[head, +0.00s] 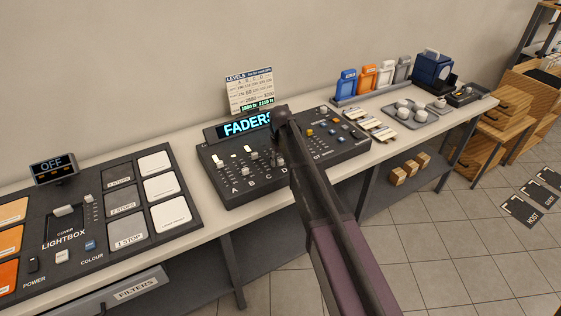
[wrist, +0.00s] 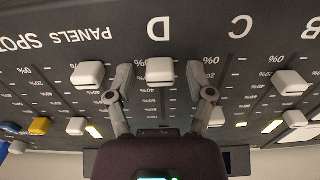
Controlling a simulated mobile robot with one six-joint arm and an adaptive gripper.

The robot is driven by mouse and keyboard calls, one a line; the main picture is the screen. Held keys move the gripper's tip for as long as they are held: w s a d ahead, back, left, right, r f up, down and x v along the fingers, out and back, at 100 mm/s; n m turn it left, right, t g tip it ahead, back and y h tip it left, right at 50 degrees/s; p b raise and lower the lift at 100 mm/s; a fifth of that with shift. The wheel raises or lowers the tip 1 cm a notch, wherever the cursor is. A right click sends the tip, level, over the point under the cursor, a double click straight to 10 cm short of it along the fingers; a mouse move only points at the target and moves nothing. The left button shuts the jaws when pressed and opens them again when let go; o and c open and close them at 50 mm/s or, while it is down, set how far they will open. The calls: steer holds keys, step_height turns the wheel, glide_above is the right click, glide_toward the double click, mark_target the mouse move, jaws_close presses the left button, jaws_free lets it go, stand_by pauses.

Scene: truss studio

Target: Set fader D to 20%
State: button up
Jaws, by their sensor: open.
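The fader D cap (wrist: 160,71) is a white block below the letter D in the wrist view. It sits at the low end of its track, about level with the printed 0% and 20% marks; I cannot tell the exact value. My gripper (wrist: 160,74) is open, with one finger on each side of the cap and a gap on both sides. In the head view the fader console (head: 226,191) stands on the bench, and my gripper (head: 279,158) is over its D area. My arm hides part of the console there, and the D cap is not clear.
In the wrist view a white cap (wrist: 217,116) is close by the right finger and another (wrist: 87,74) is left of the left finger. A levels card (head: 250,92) stands behind the console. The lightbox panel (head: 120,222) is to the left.

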jaws_close()
steer(key=shift+w+a, duration=0.6)
steer(key=shift+w, duration=0.3)
jaws_free()
steer(key=shift+s, duration=0.1)
